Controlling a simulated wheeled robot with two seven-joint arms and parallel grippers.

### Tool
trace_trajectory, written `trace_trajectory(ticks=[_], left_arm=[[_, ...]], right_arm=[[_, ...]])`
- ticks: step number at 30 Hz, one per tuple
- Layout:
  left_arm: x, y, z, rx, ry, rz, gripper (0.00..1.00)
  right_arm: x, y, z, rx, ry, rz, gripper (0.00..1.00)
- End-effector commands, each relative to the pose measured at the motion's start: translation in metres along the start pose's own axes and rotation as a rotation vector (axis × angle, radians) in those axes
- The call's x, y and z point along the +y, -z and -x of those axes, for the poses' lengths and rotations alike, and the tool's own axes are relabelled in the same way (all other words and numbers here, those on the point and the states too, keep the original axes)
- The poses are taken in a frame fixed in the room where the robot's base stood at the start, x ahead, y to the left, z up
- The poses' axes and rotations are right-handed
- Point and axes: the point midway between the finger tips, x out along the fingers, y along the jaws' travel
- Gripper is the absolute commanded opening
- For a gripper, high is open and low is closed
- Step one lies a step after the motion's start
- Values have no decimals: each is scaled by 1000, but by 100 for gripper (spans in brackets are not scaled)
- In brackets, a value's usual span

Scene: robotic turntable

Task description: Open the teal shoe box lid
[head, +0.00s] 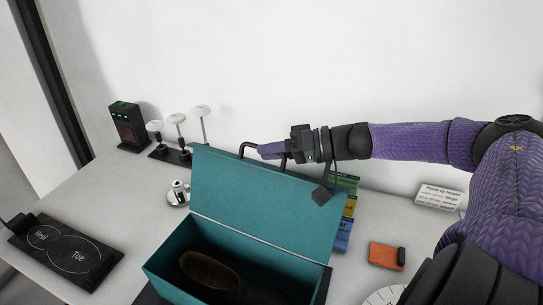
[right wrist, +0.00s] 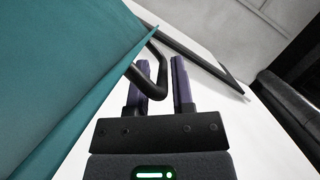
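The teal shoe box (head: 172,264) stands on the table. Its teal lid (head: 262,200) is raised, tilted steeply up at the back, and a brown shoe (head: 208,270) shows inside. A black handle (head: 247,146) is on the lid's far side near the top edge; it also shows as a bent bar in the right wrist view (right wrist: 154,92). My right gripper (head: 268,150) is behind the lid's top edge. In the right wrist view its fingers (right wrist: 161,85) are apart, with the handle's bend across the left finger and into the gap. My left gripper is out of view.
A heel-and-toe pad (head: 68,250) lies at the left. A black device (head: 127,128) and several white-topped stands (head: 177,120) are at the back left. Coloured cards (head: 347,210), an orange item (head: 385,256) and a sign (head: 439,196) are right of the box.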

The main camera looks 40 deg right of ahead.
Motion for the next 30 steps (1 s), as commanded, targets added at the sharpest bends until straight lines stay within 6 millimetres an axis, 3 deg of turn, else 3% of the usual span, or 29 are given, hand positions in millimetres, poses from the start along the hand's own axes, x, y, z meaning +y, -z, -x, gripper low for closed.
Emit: trace_trajectory(ticks=[4, 8, 9, 30], left_arm=[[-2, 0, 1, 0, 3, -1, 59], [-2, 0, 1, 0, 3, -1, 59], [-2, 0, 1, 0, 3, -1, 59], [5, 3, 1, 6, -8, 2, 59]], right_arm=[[-1, 0, 0, 0, 1, 0, 29], [-1, 0, 0, 0, 1, 0, 2], [-1, 0, 0, -1, 1, 0, 0], [0, -1, 0, -2, -1, -2, 0]])
